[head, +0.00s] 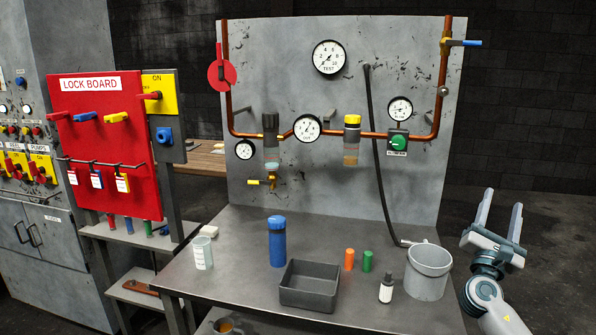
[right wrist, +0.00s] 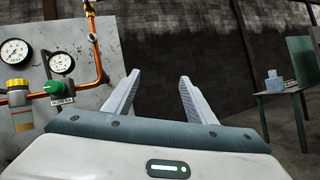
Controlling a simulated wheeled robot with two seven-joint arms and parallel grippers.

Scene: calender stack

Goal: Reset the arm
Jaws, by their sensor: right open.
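My right gripper (head: 499,216) is raised at the right of the head view, beside the right edge of the workbench and apart from everything on it. Its two fingers point up and stand wide apart with nothing between them. In the right wrist view the gripper (right wrist: 157,88) is also open and empty, with the dark brick wall behind it. My left gripper is in neither view.
A grey bucket (head: 427,272) stands on the workbench (head: 215,287) nearest my right arm. A grey tray (head: 309,287), a blue bottle (head: 277,243) and small cylinders stand further left. The gauge panel (head: 300,95) rises behind. A green table (right wrist: 290,88) shows right in the wrist view.

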